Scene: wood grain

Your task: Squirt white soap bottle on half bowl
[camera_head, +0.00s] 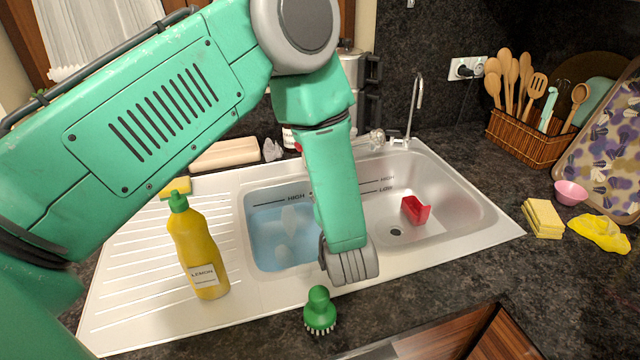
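My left arm comes in from the left and crosses the picture, and its grey gripper (349,264) hangs over the sink's front rim, beside the divider. I see the gripper from behind, so its fingertips and grip are hidden. No white soap bottle shows clearly; a small white object (289,138) with a dark mark is mostly hidden behind my arm. A yellow bottle with a green cap (201,248), labelled LEMON, stands upright on the drainboard. No half bowl is plain to see; a pink bowl (571,192) sits on the right counter. My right gripper is out of view.
The sink (470,238) has water in its left basin and a red holder (415,210) in its right. A green brush (319,310) stands at the front. Yellow sponges (543,218), a yellow cloth (599,232) and a utensil basket (528,140) are at right.

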